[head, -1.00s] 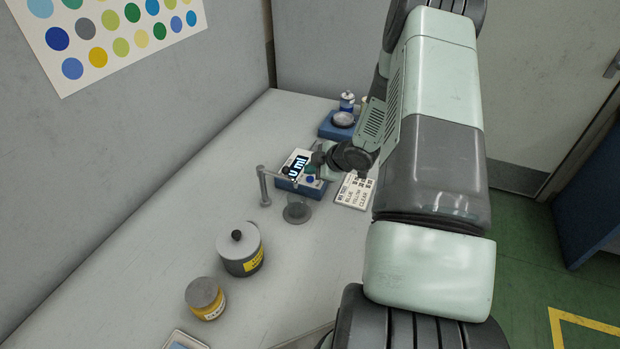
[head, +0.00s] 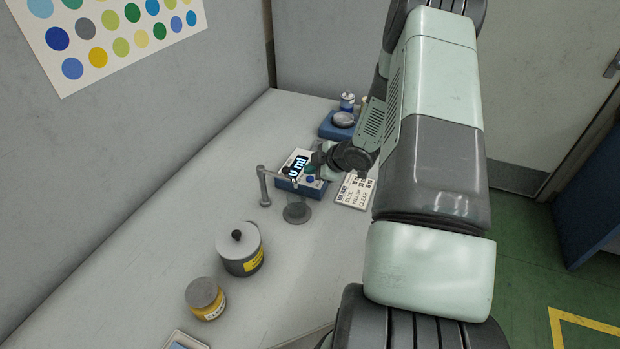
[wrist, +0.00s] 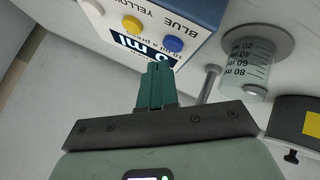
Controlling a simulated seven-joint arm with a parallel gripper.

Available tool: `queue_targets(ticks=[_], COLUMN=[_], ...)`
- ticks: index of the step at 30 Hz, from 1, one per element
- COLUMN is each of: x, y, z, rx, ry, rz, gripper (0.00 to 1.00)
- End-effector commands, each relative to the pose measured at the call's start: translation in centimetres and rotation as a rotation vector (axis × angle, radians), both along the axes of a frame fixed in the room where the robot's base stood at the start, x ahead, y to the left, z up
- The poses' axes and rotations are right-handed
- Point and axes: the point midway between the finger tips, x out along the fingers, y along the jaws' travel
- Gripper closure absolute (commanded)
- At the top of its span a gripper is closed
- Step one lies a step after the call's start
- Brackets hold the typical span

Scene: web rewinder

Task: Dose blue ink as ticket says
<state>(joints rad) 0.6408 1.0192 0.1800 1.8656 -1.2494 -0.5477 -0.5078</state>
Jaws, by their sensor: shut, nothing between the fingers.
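The ink dispenser (head: 288,184) is a blue and white box with a lit display (head: 297,166). A clear graduated beaker (wrist: 246,75) stands beside the dispenser. The ticket (head: 352,191) lists BLUE, YELLOW and CLEAR; its amounts are too small to read.
A grey post with a side arm (head: 264,186) stands by the beaker. A blue stand (head: 335,128) with a dish and bottle is behind. The left of the bench is clear.

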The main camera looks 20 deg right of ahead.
Motion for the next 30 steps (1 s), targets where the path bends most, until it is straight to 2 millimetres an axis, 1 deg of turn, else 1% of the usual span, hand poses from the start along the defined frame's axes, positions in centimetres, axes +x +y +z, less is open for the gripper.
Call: queue_targets(ticks=[9,18,30], x=[0.00,-0.02,-0.01], y=[0.00,-0.02,0.00], z=[-0.06,-0.90,-0.94], rx=[0.000,0.000,0.000], ry=[0.000,0.001,0.000], rz=[0.000,-0.001,0.000], gripper=[1.00,1.00,1.00])
